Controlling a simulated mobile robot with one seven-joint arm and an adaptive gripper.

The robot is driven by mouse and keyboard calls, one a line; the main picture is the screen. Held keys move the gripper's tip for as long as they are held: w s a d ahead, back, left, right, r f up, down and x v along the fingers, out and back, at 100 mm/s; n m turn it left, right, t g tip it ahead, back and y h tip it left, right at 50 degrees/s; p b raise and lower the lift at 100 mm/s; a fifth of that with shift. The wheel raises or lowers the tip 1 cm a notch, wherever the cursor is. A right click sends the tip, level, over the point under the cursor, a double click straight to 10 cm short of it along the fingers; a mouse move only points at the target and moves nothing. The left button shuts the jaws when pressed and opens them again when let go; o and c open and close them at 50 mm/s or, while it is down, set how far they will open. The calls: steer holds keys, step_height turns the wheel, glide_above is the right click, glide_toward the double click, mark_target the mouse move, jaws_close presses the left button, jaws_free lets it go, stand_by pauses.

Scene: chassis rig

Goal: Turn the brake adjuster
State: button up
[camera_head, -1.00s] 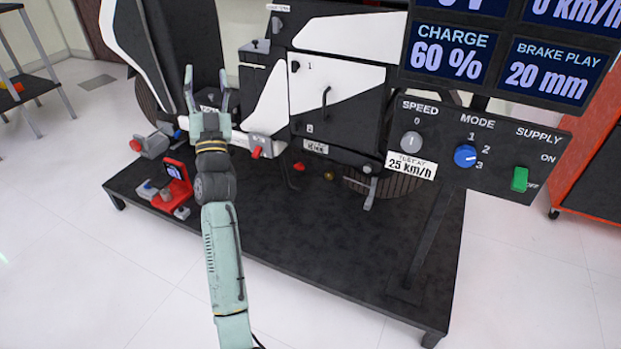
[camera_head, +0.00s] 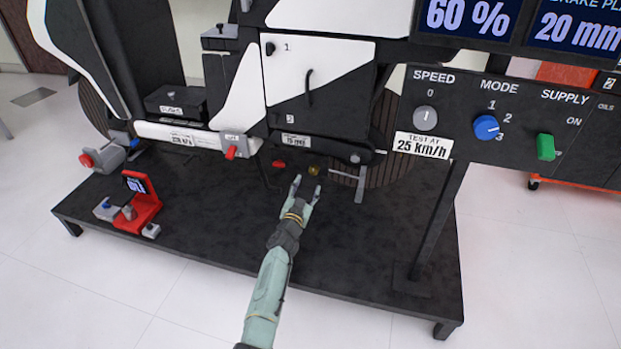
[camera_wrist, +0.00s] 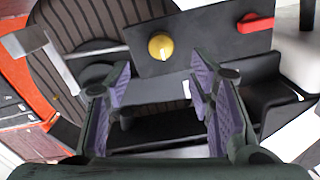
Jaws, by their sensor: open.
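A round yellow knob (camera_head: 314,170) sits low on the chassis, under the white and black side panel. It may be the brake adjuster; no label on it can be read. In the wrist view the yellow knob (camera_wrist: 160,47) is on a dark plate, beyond my fingertips. My gripper (camera_head: 307,184) is open and empty, just in front of and below the knob in the head view. In the wrist view my gripper (camera_wrist: 160,82) shows purple-lined fingers apart, touching nothing I can see. The display (camera_head: 579,36) reads 20 mm, its heading partly cut off.
A red lever (camera_head: 279,164) is left of the knob and also shows in the wrist view (camera_wrist: 255,23). A grey pedal crank (camera_head: 361,180) hangs right of it. The control panel (camera_head: 465,135) stands at right on a post (camera_head: 437,220). The dark platform (camera_head: 350,245) is mostly bare in front.

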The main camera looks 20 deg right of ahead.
mark_target(313, 172)
steer(key=b+x, duration=0.1)
steer(key=x, duration=0.1)
steer(key=b+x, duration=0.1)
steer(key=x, duration=0.1)
steer(key=b+x, duration=0.1)
steer(key=x, duration=0.1)
steer(key=shift+f+b, duration=0.25)
steer(key=shift+b, duration=0.05)
steer(key=shift+w+d+r+b, duration=0.25)
steer(key=shift+w+d+b, duration=0.15)
steer(key=shift+w, duration=0.35)
steer(key=c, duration=1.2)
steer(key=shift+o, duration=0.2)
